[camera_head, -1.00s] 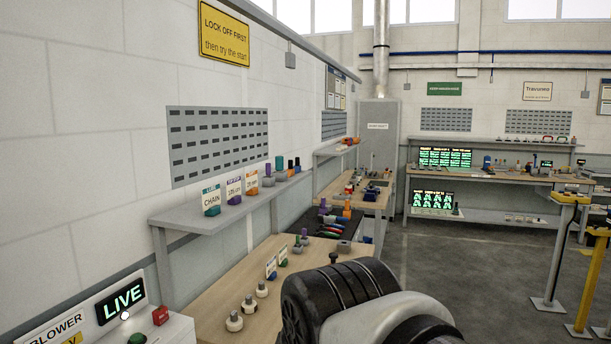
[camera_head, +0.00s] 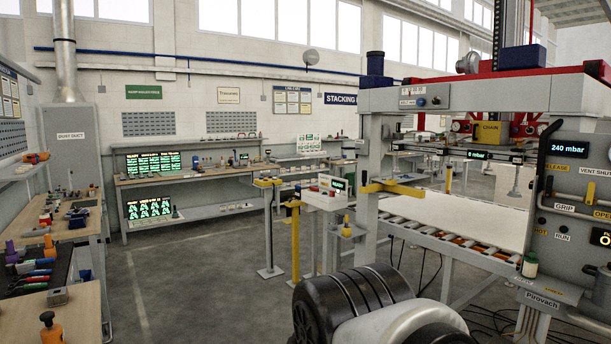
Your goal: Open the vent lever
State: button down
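The gantry's control panel (camera_head: 565,260) stands at the right edge of the picture. A label reading "VENT SHUT" (camera_head: 595,173) is at its upper right, cut by the picture edge. Below it a yellow piece (camera_head: 590,193) stands by a grey pipe-like bar (camera_head: 572,201); I cannot tell whether this is the vent lever. A label starting "OPE" (camera_head: 602,215) is lower at the edge. A display reads 240 mbar (camera_head: 569,148). A black curved bar (camera_head: 548,130) rises on the panel's left side. My arm shows at the bottom centre, away from the panel; my gripper is not in view.
The gantry's roller bed (camera_head: 450,240) lies left of the panel, with dark cables on the floor below. Benches (camera_head: 190,178) line the back and left. Grey floor (camera_head: 190,270) is clear between.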

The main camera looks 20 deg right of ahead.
aim_at(591, 185)
jog(key=l+z, duration=0.1)
jog(key=z, duration=1.7)
jog(key=i+l+z, duration=0.1)
jog(key=i+l, duration=0.15)
jog(key=i+l+z, duration=0.1)
jog(key=i, duration=0.35)
jog(key=i+l+z, duration=0.1)
jog(key=i+l, duration=0.2)
jog(key=i, duration=0.35)
